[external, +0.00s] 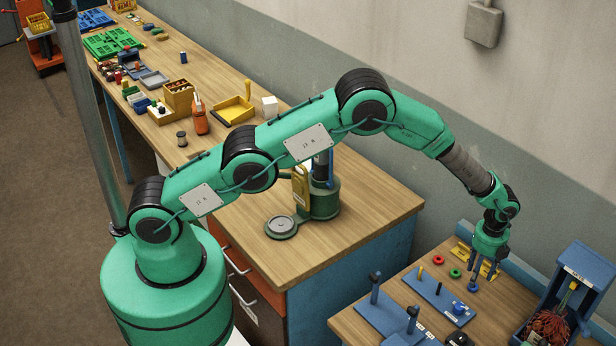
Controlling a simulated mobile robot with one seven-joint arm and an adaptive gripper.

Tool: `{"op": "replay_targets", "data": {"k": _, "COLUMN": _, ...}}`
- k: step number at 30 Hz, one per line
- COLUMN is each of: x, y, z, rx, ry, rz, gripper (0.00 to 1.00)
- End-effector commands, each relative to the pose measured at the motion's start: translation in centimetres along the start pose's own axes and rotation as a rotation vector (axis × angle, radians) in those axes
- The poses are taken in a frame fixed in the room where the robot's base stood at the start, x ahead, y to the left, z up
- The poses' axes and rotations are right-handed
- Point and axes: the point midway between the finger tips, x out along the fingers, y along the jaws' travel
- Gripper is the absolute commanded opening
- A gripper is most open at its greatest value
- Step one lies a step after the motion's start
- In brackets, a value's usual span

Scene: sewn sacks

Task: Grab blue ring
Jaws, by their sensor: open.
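A small blue ring (473,286) appears to lie on the wooden table at the lower right, in line with a red ring (438,260) and a green ring (455,273). My gripper (481,274) points down just above the blue ring, with its fingers apart and nothing seen between them. The fingers partly cover the ring. I cannot tell from this view whether they touch it or are centred over it.
A blue board (437,300) with pegs and a small blue piece lies in front. A blue base with tall posts (388,312) stands to its left. A yellow rack (476,258) is behind my gripper. A blue open box (578,285) stands at right.

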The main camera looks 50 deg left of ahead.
Motion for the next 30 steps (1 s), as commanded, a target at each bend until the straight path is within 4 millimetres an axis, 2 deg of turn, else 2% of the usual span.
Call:
{"op": "replay_targets", "data": {"k": 13, "x": 4.1, "y": 0.2, "z": -0.2, "rx": 0.0, "ry": 0.0, "rz": 0.001, "gripper": 0.49}}
{"op": "replay_targets", "data": {"k": 30, "x": 4.4, "y": 0.2, "z": -0.2, "rx": 0.0, "ry": 0.0, "rz": 0.0, "gripper": 0.49}}
